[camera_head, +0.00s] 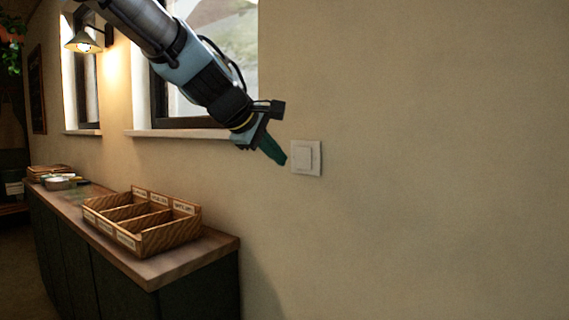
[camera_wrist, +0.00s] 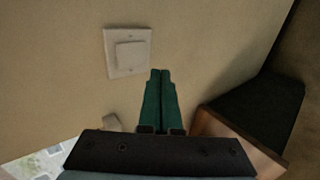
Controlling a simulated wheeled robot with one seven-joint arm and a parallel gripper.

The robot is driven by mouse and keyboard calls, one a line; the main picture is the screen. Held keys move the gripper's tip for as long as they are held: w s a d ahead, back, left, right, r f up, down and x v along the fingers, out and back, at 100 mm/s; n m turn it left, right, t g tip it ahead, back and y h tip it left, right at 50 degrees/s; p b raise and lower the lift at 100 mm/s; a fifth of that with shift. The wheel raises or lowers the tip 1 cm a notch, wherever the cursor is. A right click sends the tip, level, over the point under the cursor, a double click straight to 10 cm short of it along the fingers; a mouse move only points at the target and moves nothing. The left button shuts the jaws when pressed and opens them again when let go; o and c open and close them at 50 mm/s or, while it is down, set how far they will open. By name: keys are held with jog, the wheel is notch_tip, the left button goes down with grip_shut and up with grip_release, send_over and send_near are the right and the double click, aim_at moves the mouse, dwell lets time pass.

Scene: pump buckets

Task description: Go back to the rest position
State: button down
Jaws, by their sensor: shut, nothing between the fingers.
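My gripper (camera_head: 281,160) is at the end of my arm, near the wall and just left of a white square light switch (camera_head: 306,157). In the wrist view the green fingers of my gripper (camera_wrist: 160,73) lie side by side, closed, with nothing held. The switch (camera_wrist: 128,52) shows there to the upper left of the fingertips. The fingertips look apart from the switch plate, though the exact gap to the wall cannot be told.
A wooden counter (camera_head: 215,252) with dark cabinets runs along the wall at lower left. A divided wicker basket (camera_head: 165,240) stands on it. A window (camera_head: 190,125) with a sill is behind my arm, and a wall lamp (camera_head: 84,40) is at upper left. The wall to the right is bare.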

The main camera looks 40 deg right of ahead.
jog(key=f+b+v, duration=0.1)
jog(key=v, duration=0.5)
jog(key=w+a+f+m+t+y+p, duration=0.1)
jog(key=w+a+f+y, duration=0.2)
jog(key=w+a+f, duration=0.5)
jog(key=w+a+f+y+p, duration=0.25)
jog(key=a+f, duration=0.45)
jog(key=a, duration=0.4)
jog(key=s+a+f+m+y, duration=0.1)
jog(key=s+a+f, duration=0.1)
jog(key=a+f, duration=0.2)
jog(key=s+a+f+m+g+y+p, duration=0.1)
jog(key=a+f, duration=0.3)
jog(key=a, duration=0.7)
jog(key=s+a+f+m+g+y+p, duration=0.1)
jog(key=a+f, duration=0.3)
jog(key=a, duration=0.4)
jog(key=shift+s+y, duration=0.85)
